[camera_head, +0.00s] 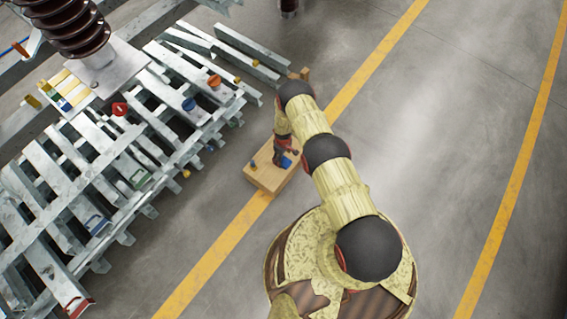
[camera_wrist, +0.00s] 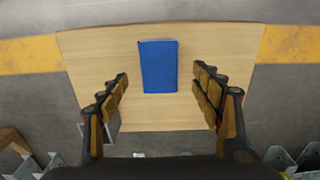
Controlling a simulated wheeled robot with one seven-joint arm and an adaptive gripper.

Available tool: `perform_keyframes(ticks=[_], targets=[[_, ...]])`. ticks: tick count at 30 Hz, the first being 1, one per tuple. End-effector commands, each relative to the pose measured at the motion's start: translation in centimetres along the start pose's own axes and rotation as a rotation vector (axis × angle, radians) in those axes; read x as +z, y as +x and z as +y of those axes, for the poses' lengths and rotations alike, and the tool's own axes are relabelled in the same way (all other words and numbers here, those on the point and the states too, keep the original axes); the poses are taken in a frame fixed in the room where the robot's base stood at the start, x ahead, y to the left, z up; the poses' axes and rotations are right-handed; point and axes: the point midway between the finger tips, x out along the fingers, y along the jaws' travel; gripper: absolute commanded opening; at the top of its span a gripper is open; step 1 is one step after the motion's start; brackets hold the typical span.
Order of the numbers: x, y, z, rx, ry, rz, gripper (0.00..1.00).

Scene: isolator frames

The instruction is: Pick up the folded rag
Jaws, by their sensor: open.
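The folded rag is a blue rectangle (camera_wrist: 158,66) lying flat on a light wooden box top (camera_wrist: 100,60) in the wrist view. In the head view a bit of the blue rag (camera_head: 286,161) shows beside my gripper (camera_head: 281,153), over the wooden box (camera_head: 267,180). In the wrist view my gripper (camera_wrist: 161,84) is open, one finger on each side of the rag's lower half in the picture. Neither finger appears to touch the rag. The height of the fingertips above the box top is hard to tell.
A grey block, partly hidden by the left finger, sits at the box top's lower left in the wrist view. Galvanized steel frames (camera_head: 120,165) with coloured parts lie left of the box. A yellow floor line (camera_head: 225,240) runs under it. Open concrete floor (camera_head: 440,150) lies to the right.

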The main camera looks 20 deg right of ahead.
Motion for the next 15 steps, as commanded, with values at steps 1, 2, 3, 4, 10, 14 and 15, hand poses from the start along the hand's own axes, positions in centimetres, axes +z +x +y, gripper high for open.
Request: perform_keyframes(ticks=[1,2,3,4,10,14,15], targets=[[0.1,0.8,0.0,0.0,0.001,0.0,0.65],[0.2,1.3,0.0,0.0,0.001,-0.001,0.65],[0.2,2.0,0.0,-0.001,0.001,-0.001,0.65],[0.3,2.4,0.0,-0.001,0.001,-0.001,0.65],[0.3,4.6,0.1,0.0,0.001,0.0,0.65],[0.3,4.8,0.1,0.0,0.001,0.0,0.65],[0.3,4.8,0.1,0.0,0.001,0.0,0.65]])
